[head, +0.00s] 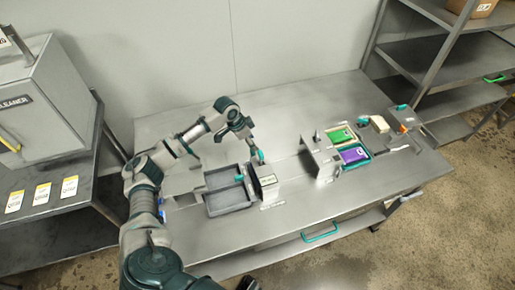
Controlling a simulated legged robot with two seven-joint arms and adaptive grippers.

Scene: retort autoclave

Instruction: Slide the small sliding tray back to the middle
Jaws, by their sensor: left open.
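A grey shallow tray (213,205) sits on the steel table, left of its middle, and looks empty. A small teal piece (239,178) shows at its right side. A smaller teal-edged tray (369,158) farther right carries a green packet (341,135) and a purple packet (353,155). I cannot tell for sure which one is the small sliding tray. My left gripper (258,157) is open and points down above a box-like block with a pale label (268,180), just right of the grey tray. Whether it touches anything is too small to tell. My right gripper is out of view.
An upright metal plate (318,158) stands between the labelled block and the packets. A beige block (379,124) and small parts lie at the table's right end. A grey cabinet (45,100) stands left, shelves (440,60) right. The table's back (290,105) is clear.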

